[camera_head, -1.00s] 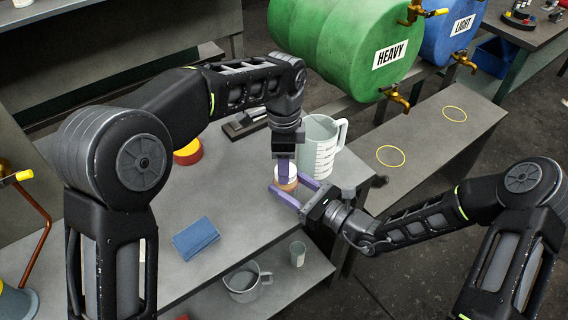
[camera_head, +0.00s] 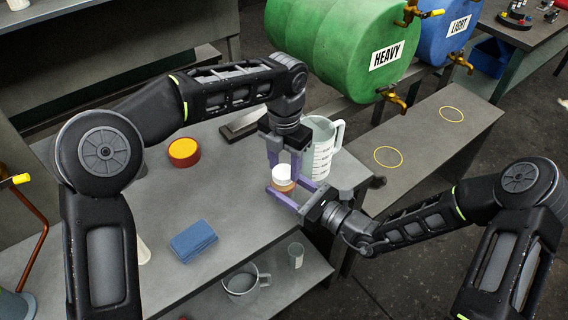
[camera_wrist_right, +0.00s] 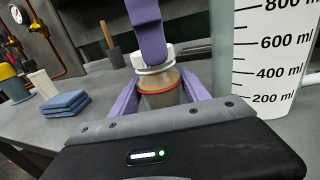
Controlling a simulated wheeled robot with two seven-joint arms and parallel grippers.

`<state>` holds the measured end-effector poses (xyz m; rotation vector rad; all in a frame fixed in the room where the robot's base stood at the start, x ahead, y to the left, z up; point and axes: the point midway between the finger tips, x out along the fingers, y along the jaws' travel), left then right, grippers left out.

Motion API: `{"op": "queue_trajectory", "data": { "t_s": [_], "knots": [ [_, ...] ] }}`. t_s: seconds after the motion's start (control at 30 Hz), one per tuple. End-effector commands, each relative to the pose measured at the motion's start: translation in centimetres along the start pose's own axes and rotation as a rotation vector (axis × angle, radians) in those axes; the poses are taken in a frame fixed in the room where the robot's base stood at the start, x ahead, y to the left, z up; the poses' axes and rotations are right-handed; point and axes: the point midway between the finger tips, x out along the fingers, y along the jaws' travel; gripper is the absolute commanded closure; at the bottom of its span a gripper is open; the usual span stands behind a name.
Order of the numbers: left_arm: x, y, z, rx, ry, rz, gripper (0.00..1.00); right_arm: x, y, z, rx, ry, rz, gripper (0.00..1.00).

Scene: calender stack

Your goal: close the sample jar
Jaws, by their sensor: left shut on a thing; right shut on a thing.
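The sample jar (camera_wrist_right: 163,90), clear with brownish contents and a red ring near its top, stands on the table between the purple fingers of my right gripper (camera_head: 285,198), which is shut on it. A white lid (camera_head: 282,172) is at the jar's mouth; it also shows in the right wrist view (camera_wrist_right: 152,68). My left gripper (camera_head: 283,168) points down from above, its fingers on either side of the lid, shut on it. The red ring shows below the lid; I cannot tell whether the lid is fully seated.
A graduated pitcher (camera_head: 322,150) stands close behind the jar. A blue folded cloth (camera_head: 194,241) and a red-and-yellow round container (camera_head: 184,152) lie to the left. A grey mug (camera_head: 240,285) and a small cup (camera_head: 296,255) are on the lower shelf. The table's middle is clear.

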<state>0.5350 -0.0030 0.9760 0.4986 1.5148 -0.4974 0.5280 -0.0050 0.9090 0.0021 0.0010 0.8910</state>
Motion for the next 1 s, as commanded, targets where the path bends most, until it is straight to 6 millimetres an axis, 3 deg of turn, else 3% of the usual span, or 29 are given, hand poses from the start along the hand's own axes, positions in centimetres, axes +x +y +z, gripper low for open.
{"op": "queue_trajectory", "data": {
  "t_s": [0.1, 0.13, 0.37, 0.67, 1.0],
  "knots": [
    [-0.1, 0.0, 0.0, -0.002, -0.002, 0.001, 0.91, 0.0, 0.0, 0.0, 0.000, 0.001, 0.000, 1.00],
    [-0.1, 0.0, 0.0, -0.003, -0.002, 0.001, 0.52, 0.0, 0.0, 0.0, 0.001, 0.001, 0.000, 1.00],
    [0.0, 0.0, 0.0, -0.004, -0.001, 0.000, 0.33, 0.0, 0.0, 0.0, 0.001, 0.001, 0.000, 1.00],
    [-0.2, 0.0, 0.0, -0.005, -0.001, 0.000, 0.33, 0.0, 0.0, 0.0, 0.001, 0.001, 0.000, 1.00],
    [-3.9, 0.0, 0.0, -0.006, -0.004, 0.001, 0.33, 0.0, 0.0, 0.0, 0.001, 0.001, 0.000, 1.00]
  ]
}}
